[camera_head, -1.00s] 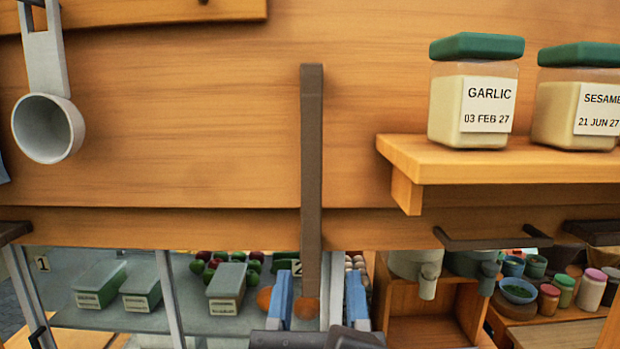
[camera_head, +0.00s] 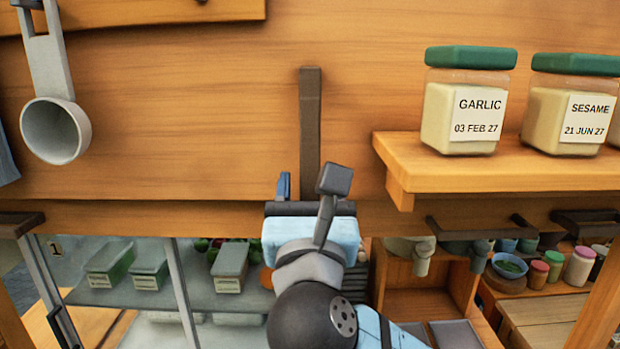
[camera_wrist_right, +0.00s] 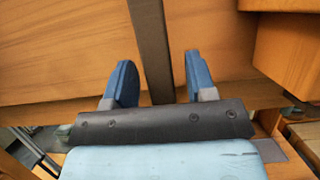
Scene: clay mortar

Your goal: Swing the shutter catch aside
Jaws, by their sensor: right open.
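The shutter catch (camera_head: 310,120) is a long dark brown bar hanging upright on the wooden shutter (camera_head: 180,120). Its lower part is hidden behind my right gripper (camera_head: 309,186) in the head view. In the right wrist view the catch (camera_wrist_right: 150,40) runs down between the two blue fingers of the right gripper (camera_wrist_right: 160,80). The fingers are open, one on each side of it, with a visible gap on both sides. My left gripper is not in view.
A shelf (camera_head: 480,157) with a garlic jar (camera_head: 465,115) and a sesame jar (camera_head: 567,115) juts out to the right. A grey measuring cup (camera_head: 55,130) hangs at the left. Below is a glass case with several tubs.

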